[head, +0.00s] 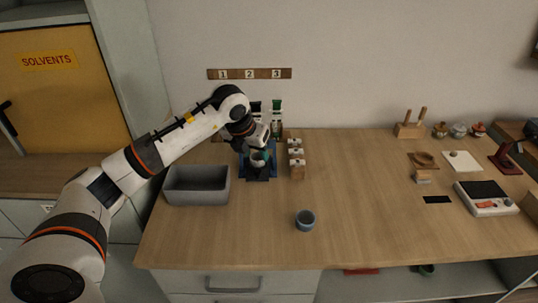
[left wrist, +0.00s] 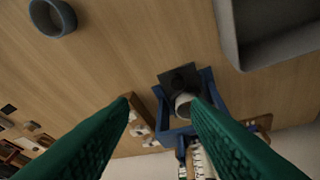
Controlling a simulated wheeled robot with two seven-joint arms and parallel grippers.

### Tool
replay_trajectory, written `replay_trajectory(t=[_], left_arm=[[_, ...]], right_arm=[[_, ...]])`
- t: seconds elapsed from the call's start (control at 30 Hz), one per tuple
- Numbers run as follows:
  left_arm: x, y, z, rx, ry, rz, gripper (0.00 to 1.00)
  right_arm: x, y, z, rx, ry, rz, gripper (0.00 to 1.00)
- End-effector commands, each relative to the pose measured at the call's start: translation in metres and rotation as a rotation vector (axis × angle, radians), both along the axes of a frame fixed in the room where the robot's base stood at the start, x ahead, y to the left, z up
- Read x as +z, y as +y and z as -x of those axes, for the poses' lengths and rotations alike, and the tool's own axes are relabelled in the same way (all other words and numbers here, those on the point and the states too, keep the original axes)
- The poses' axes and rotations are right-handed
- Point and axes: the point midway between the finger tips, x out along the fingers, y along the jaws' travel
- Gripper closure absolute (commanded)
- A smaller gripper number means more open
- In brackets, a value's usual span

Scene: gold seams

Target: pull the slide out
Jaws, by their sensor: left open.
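A blue frame (left wrist: 162,121) stands on the table, with a dark flat plate (left wrist: 176,76), seemingly the slide, sticking out of its open side. A pale round cup-like piece (left wrist: 184,104) sits at the frame's opening, over the plate's inner part. In the head view the dark plate (head: 259,175) shows at the frame's front. In the head view the left gripper (head: 262,155) hides much of the frame. My right gripper is in neither view.
A grey bin (head: 197,186) stands left of the frame. A wooden block rack (head: 297,163) stands close on its right. A blue-grey cup (head: 305,220) stands nearer the front. Green-topped bottles (head: 277,115) are behind. The table front is mostly clear.

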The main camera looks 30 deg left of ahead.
Motion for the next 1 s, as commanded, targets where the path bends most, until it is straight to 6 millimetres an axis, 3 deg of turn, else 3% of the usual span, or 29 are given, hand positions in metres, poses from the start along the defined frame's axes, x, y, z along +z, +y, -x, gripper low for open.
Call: replay_trajectory(t=[0.07,0.17,0.4,0.5,0.8,1.0], left_arm=[[0.004,0.017,0.002,0.041,0.017,-0.048,0.56],[0.001,0.022,0.001,0.055,0.026,-0.065,0.56],[-0.036,0.023,-0.012,0.053,0.031,-0.062,0.56],[-0.055,0.024,-0.021,0.051,0.029,-0.061,0.56],[-0.098,0.027,-0.038,0.05,0.027,-0.06,0.56],[-0.106,0.027,-0.041,0.05,0.025,-0.062,0.56]], right_arm=[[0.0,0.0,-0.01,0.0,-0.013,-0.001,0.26],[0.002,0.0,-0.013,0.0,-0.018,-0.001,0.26],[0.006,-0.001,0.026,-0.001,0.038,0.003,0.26],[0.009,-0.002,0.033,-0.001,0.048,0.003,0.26],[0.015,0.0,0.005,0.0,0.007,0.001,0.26],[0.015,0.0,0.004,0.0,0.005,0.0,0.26]])
